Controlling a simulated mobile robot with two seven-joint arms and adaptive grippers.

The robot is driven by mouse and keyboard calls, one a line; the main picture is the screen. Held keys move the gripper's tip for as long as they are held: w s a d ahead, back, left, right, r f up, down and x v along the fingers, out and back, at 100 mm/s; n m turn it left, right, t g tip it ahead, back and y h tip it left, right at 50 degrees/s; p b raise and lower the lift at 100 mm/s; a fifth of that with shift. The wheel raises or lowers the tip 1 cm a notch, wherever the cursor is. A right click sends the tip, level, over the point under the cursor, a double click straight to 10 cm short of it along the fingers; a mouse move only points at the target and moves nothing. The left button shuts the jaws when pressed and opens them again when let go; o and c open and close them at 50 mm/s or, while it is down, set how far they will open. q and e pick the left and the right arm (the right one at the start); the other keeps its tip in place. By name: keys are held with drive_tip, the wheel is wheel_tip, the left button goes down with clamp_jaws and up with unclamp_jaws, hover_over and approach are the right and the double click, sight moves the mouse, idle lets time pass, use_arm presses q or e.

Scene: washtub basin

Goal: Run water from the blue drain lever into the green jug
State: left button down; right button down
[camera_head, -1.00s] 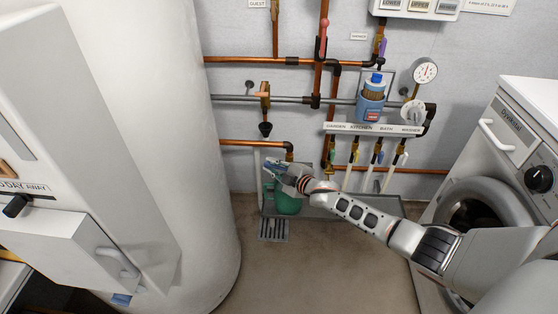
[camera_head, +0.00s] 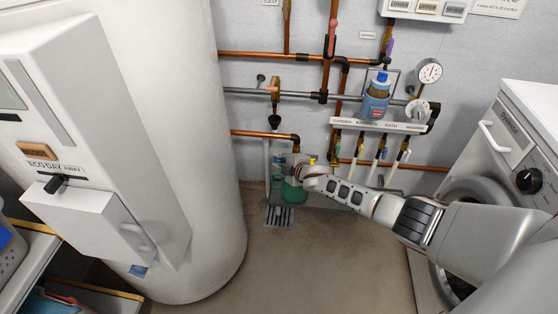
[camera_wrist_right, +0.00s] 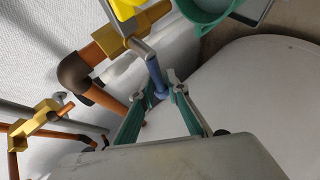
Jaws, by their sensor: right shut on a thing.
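The green jug (camera_head: 294,193) stands low by the wall, above a floor grate, in the head view. Part of its round green rim shows at the top of the right wrist view (camera_wrist_right: 205,12). My right gripper (camera_wrist_right: 160,96) is shut on the blue drain lever (camera_wrist_right: 155,72), a blue stem joined by a grey arm to a brass valve (camera_wrist_right: 108,42). In the head view my right gripper (camera_head: 284,172) is small, at the pipe end just above the jug, and the lever is hard to make out there. No water stream is visible. My left gripper is not in view.
Copper pipes (camera_head: 262,133) run along the wall above. Labelled taps hang under a white strip (camera_head: 375,125) to the right. A white cylindrical tank (camera_head: 190,150) stands left and a washing machine (camera_head: 510,140) right. A grate (camera_head: 280,217) lies in the clear brown floor.

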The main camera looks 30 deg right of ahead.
drive_tip(key=shift+s+f, duration=0.1)
drive_tip(key=shift+f, duration=0.05)
drive_tip(key=c, duration=2.2)
unclamp_jaws()
drive_tip(key=shift+o, duration=0.2)
drive_tip(key=v, duration=1.2)
